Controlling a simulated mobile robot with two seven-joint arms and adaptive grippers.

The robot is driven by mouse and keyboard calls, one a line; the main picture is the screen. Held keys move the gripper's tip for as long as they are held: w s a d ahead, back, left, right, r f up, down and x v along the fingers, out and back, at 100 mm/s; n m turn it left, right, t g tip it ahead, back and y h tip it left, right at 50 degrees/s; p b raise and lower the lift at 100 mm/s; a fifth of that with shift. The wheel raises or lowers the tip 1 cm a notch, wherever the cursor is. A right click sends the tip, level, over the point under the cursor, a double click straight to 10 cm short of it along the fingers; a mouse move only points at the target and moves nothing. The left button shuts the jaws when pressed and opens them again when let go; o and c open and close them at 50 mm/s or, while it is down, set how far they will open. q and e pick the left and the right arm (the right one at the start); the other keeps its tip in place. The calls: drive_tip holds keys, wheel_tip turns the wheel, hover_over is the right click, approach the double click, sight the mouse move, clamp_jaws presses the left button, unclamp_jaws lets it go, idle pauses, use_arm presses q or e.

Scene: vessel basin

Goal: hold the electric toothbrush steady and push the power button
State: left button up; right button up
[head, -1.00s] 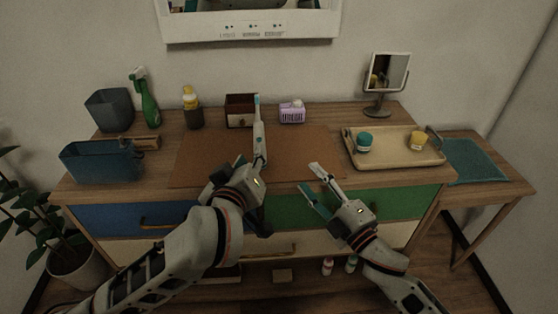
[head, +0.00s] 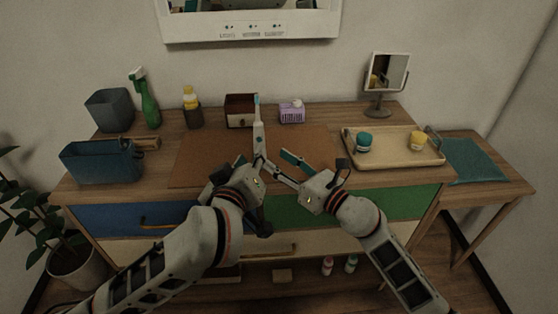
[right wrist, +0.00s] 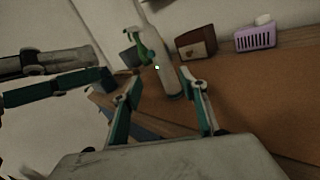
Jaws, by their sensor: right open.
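The electric toothbrush (head: 259,138) is white with a teal head and stands upright near the front of the brown mat (head: 210,150). My left gripper (head: 257,166) is at the toothbrush's base. Its fingers overlap the base in the head view, so I cannot tell whether they grip it.
A brown box (head: 240,111) and a purple basket (head: 292,112) stand behind the mat. A wooden tray (head: 395,161) with cups is at the right, below a mirror (head: 389,72). Teal and grey bins (head: 100,163) are at the left. The mat's right part is clear.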

sight(259, 140)
drive_tip(key=shift+w+a+f+n+h, duration=0.1)
drive_tip(key=shift+w+f+n+h, duration=0.2)
drive_tip(key=shift+w+n, duration=0.4)
drive_tip(key=shift+x, duration=3.75)
clamp_jaws()
use_arm(q)
clamp_jaws()
use_arm(e)
drive_tip(key=shift+s, duration=0.1)
